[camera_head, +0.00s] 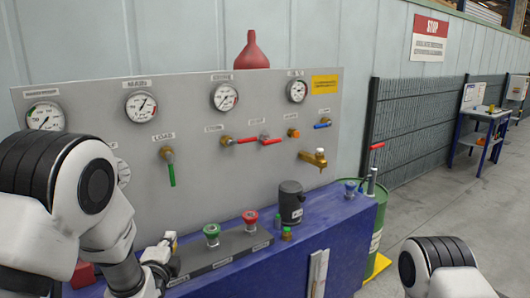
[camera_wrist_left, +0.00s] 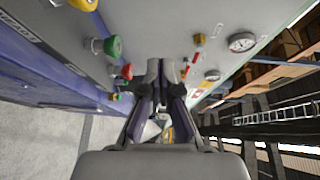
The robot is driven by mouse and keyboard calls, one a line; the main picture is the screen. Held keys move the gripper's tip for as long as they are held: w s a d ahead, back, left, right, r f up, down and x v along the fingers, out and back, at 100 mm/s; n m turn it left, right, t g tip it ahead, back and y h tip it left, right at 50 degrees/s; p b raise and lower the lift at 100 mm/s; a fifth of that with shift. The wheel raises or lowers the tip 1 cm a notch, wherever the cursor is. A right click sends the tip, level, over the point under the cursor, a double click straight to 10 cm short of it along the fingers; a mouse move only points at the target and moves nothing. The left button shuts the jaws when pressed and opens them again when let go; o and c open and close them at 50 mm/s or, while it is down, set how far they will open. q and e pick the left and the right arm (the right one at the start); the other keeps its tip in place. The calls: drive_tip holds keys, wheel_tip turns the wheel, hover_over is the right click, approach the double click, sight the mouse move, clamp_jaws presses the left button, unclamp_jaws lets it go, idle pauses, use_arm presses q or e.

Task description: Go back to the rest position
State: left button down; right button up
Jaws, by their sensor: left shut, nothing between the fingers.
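My left gripper (camera_head: 170,240) is low in front of the grey panel, at the left end of the strip with push buttons on the blue bench. In the left wrist view my left gripper (camera_wrist_left: 160,75) has its fingers together with nothing between them. It stands apart from the green button (camera_head: 212,232) and the red button (camera_head: 250,217). Of my right arm only a white and black link shows at the bottom right of the head view; its gripper is out of the picture.
The panel (camera_head: 200,95) carries several gauges, a green-handled valve (camera_head: 170,165), red-handled valves and a brass tap (camera_head: 314,158). A dark cup-like container (camera_head: 291,203) stands on the blue bench (camera_head: 345,235). A green drum (camera_head: 375,225) stands beyond. Open floor lies at right.

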use_arm(q)
drive_tip(key=s+a+f+n+g, duration=0.1)
drive_tip(key=s+f+g, duration=0.1)
drive_tip(key=s+f, duration=0.5)
drive_tip(key=s+a+f+n+g, duration=0.1)
drive_tip(key=s+f+g, duration=0.15)
drive_tip(key=f, duration=0.75)
drive_tip(key=s+a+f+n+g, duration=0.1)
drive_tip(key=s+f+g, duration=0.25)
drive_tip(key=f, duration=0.55)
drive_tip(key=s+f+n+g, duration=0.3)
drive_tip(key=s+n, duration=0.2)
drive_tip(key=s, duration=0.3)
drive_tip(key=s+f+n+g, duration=0.2)
drive_tip(key=s+n, duration=0.3)
drive_tip(key=s, duration=0.4)
drive_tip(key=s+d+f+n+g+h, duration=0.1)
drive_tip(key=s+f+n+g, duration=0.2)
drive_tip(key=s, duration=0.6)
drive_tip(key=shift+s+f+n+g, duration=0.25)
drive_tip(key=shift+n+g, duration=0.25)
drive_tip(key=shift+n, duration=0.5)
use_arm(e)
drive_tip(key=shift+w+f, duration=0.1)
drive_tip(key=shift+w, duration=0.2)
